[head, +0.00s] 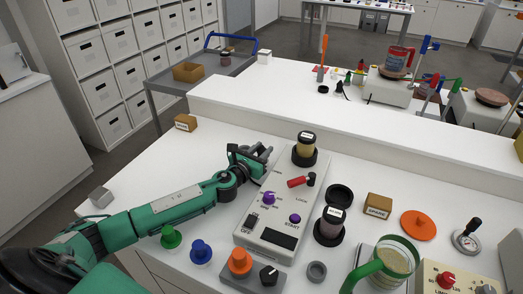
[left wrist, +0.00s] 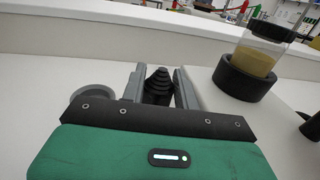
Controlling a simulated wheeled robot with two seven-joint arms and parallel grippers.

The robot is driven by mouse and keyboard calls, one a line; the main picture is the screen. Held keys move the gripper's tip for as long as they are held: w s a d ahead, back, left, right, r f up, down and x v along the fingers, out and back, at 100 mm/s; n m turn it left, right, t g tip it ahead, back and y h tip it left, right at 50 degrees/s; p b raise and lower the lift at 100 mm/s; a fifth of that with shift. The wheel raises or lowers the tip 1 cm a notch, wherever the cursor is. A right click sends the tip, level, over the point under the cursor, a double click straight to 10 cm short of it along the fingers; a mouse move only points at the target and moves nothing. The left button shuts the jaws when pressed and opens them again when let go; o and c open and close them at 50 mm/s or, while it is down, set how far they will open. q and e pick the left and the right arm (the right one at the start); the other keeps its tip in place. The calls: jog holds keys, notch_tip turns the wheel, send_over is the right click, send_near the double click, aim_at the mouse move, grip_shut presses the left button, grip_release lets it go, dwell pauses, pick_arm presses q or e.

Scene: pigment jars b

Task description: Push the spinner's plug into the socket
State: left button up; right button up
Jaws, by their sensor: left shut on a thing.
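The spinner (head: 285,200) is a pale grey box with purple knobs, a red lever and a START label, on the white bench. My left gripper (head: 262,158) is at its far left corner, low over the bench. In the left wrist view, the left gripper (left wrist: 159,88) is shut on a black, ribbed, cone-shaped piece, which looks like the plug (left wrist: 158,84). A round grey rim (left wrist: 90,95) shows beside the left finger; I cannot tell whether it is the socket. The plug's front end is hidden. My right gripper is not in view.
A raised white ledge (head: 300,110) runs behind. Green (head: 170,237), blue (head: 201,252) and orange (head: 240,263) knobbed pieces stand in front.

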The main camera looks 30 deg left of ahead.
aim_at(261, 148)
pick_arm(q)
jog(key=shift+f, duration=0.25)
jog(key=o, duration=1.1)
jog(key=shift+c, duration=0.2)
notch_tip(261, 148, up, 20)
jog(key=p, duration=0.1)
jog(key=shift+p, duration=0.4)
